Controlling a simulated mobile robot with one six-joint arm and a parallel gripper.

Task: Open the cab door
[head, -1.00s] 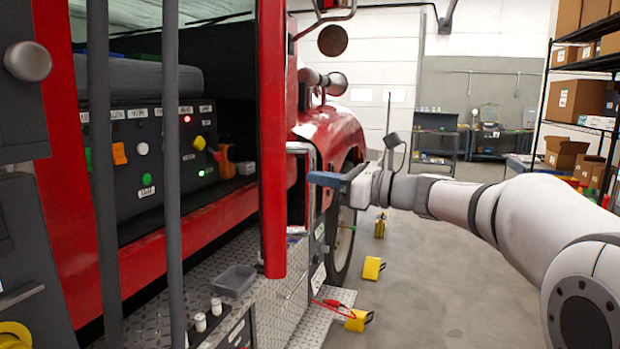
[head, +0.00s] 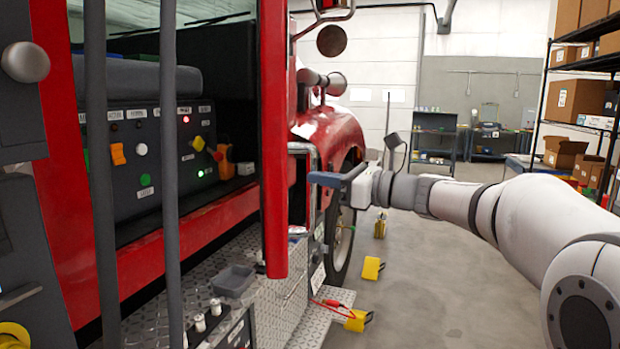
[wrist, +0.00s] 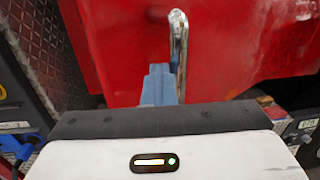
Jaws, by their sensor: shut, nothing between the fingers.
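The red cab door (head: 274,140) shows nearly edge-on in the head view, standing out from the cab opening, with the cab inside visible to its left. Its red outer face (wrist: 235,45) fills the upper wrist view, with an upright chrome handle (wrist: 178,45) on it. My gripper (head: 322,179) is on the outer side of the door, just right of its edge in the head view. Its blue fingers (wrist: 160,85) are shut and empty, beside the handle's lower left in the wrist view. I cannot tell whether they touch the handle or door.
A switch console (head: 150,150) is inside the cab. A diamond-plate step (head: 285,295) lies below the door. Yellow wheel chocks (head: 372,268) lie on the floor near the truck's front wheel. Shelves with boxes (head: 585,100) stand at the right.

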